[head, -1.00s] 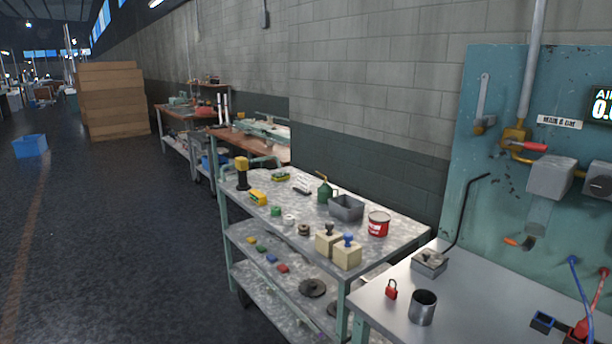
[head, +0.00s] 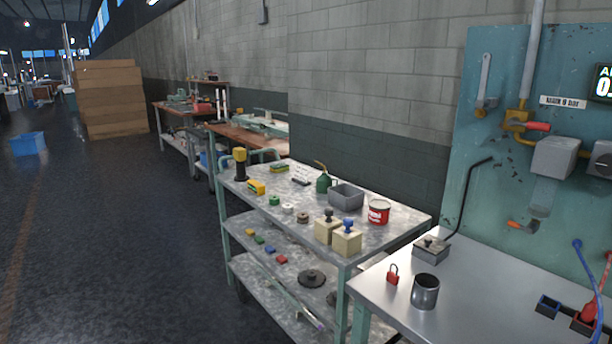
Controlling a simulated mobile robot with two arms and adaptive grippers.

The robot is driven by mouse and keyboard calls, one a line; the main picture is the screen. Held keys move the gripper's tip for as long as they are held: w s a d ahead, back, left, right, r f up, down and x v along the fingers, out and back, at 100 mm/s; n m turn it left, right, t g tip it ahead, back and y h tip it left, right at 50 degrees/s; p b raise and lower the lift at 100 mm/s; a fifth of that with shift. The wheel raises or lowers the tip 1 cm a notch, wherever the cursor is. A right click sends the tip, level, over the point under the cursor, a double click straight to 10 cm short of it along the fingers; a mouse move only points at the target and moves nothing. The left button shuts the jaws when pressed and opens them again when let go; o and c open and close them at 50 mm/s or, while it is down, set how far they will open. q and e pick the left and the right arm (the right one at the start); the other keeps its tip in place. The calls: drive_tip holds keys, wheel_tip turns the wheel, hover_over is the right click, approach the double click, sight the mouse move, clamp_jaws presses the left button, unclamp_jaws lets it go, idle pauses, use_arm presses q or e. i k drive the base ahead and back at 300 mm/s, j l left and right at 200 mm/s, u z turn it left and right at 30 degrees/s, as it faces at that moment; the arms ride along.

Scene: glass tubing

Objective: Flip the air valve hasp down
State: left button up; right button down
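The brass air valve (head: 516,120) with a red handle (head: 537,126) sits on the teal panel (head: 475,150) at the right of the head view. The red handle points sideways to the right. Left of the valve, a flat grey metal strap (head: 485,78) stands upright on the panel, with a brass-coloured piece at its lower end. It looks like the hasp, in a raised position. A red padlock (head: 392,275) stands on the grey workbench below. Neither gripper shows in the head view.
The workbench (head: 465,290) holds a metal cup (head: 425,291), a grey box (head: 431,249) and blue and red connectors. A cart (head: 400,235) with blocks and tins stands to its left. The floor (head: 110,240) at left is mostly open. The panel's right part is cut off.

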sight(481, 102)
drive_tip(key=i+j+z, duration=0.2)
drive_tip(key=i+j, duration=0.25)
drive_tip(key=i, duration=0.35)
drive_tip(key=i+j+z, duration=0.2)
drive_tip(key=i+j, duration=0.4)
drive_tip(key=i, duration=0.15)
